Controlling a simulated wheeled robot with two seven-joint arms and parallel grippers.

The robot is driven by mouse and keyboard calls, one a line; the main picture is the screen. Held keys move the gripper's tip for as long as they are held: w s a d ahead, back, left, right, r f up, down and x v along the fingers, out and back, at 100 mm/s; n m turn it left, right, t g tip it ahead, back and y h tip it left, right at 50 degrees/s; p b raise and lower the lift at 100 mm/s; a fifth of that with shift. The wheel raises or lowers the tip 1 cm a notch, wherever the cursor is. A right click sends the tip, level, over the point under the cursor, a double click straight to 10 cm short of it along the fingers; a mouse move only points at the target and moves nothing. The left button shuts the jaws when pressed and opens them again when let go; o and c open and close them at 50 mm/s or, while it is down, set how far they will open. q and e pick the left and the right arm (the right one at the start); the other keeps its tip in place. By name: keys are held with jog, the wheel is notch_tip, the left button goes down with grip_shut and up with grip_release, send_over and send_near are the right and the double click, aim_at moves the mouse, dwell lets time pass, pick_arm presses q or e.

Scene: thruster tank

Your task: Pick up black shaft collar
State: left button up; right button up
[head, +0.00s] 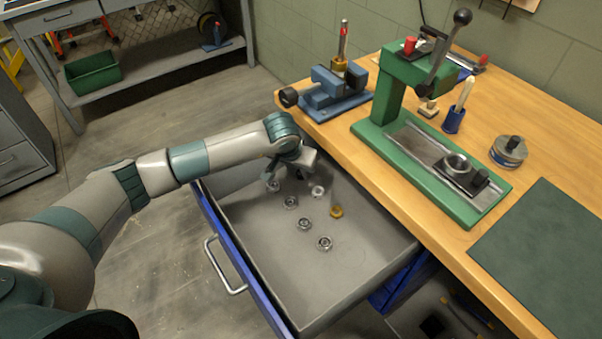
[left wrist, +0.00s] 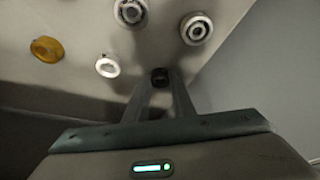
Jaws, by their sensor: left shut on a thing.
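The black shaft collar (left wrist: 160,74) is a small dark ring between the fingertips of my left gripper (left wrist: 161,84) in the left wrist view. The fingers are shut on it, and drawer floor shows behind it. In the head view my left gripper (head: 299,172) reaches down into the open drawer, near its back end. There the collar is mostly hidden under the wrist and too small to make out clearly. My right gripper is in neither view.
The drawer (head: 350,262) holds several silver collars, one of them at the front (head: 324,243), and a brass-coloured one (head: 336,211). The wooden bench edge runs along its right side. A green press (head: 387,88) and a blue vise (head: 327,89) stand on the bench.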

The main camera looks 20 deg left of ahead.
pick_arm(q)
jog(key=shift+r, duration=0.1)
